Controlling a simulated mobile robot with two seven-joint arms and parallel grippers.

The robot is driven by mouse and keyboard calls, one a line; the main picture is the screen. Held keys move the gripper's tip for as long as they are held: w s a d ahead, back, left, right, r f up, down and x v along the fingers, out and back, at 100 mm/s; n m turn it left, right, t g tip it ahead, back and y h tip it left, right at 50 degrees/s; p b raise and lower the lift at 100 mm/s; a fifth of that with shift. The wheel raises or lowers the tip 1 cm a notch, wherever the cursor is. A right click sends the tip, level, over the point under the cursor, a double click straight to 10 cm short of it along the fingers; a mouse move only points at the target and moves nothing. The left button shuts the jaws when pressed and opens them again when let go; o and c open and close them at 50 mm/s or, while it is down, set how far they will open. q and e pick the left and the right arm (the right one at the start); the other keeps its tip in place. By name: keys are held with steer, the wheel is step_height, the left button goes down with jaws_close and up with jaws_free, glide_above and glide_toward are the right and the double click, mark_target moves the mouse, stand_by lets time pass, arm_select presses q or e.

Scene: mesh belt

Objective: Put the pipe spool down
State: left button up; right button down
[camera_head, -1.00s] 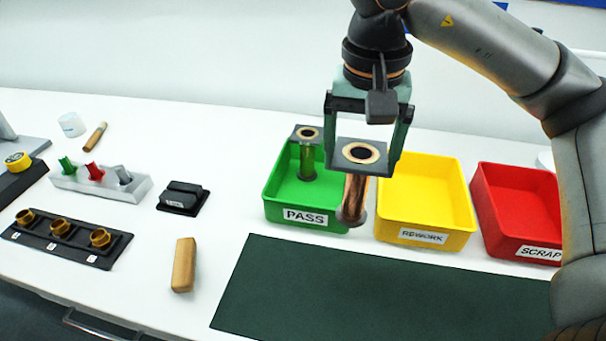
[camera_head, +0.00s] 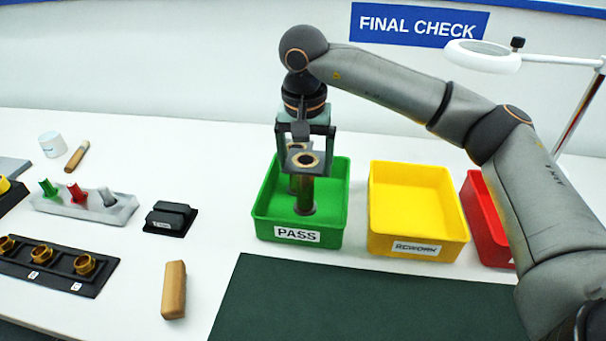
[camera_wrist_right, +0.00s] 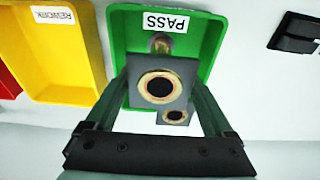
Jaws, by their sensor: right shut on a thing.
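The pipe spool (camera_head: 306,189) is a copper-coloured tube with a dark square flange on top and a round brass-ringed bore. My right gripper (camera_head: 304,158) is shut on it by the square flange. The spool is upright over or in the green PASS bin (camera_head: 334,215); I cannot tell whether its foot touches the floor. In the right wrist view the held flange (camera_wrist_right: 160,85) sits between both fingers, and a second spool (camera_wrist_right: 174,115) shows partly behind it. That second spool stands in the same bin, mostly hidden in the head view. My left gripper is not in view.
To the right are an empty yellow REWORK bin (camera_head: 430,245) and a red bin (camera_head: 484,240). A green mat (camera_head: 360,300) lies in front. To the left are a wooden block (camera_head: 174,290), a black box (camera_head: 171,217) and a grey rack with coloured plugs (camera_head: 80,203).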

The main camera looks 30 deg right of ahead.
mark_target(303, 178)
steer(key=shift+w+f, duration=0.25)
steer(key=shift+w, duration=0.1)
steer(key=shift+w+f, duration=0.15)
steer(key=shift+f, duration=0.8)
steer(key=shift+w+f, duration=0.1)
steer(key=shift+f, duration=0.8)
steer(key=shift+f, duration=0.2)
jaws_free()
steer(key=r, duration=0.4)
steer(key=s+r, duration=0.1)
steer(key=r, duration=0.3)
steer(key=a+r, duration=0.1)
steer(key=r, duration=0.3)
steer(key=shift+s+r, duration=0.1)
steer(key=shift+s, duration=0.05)
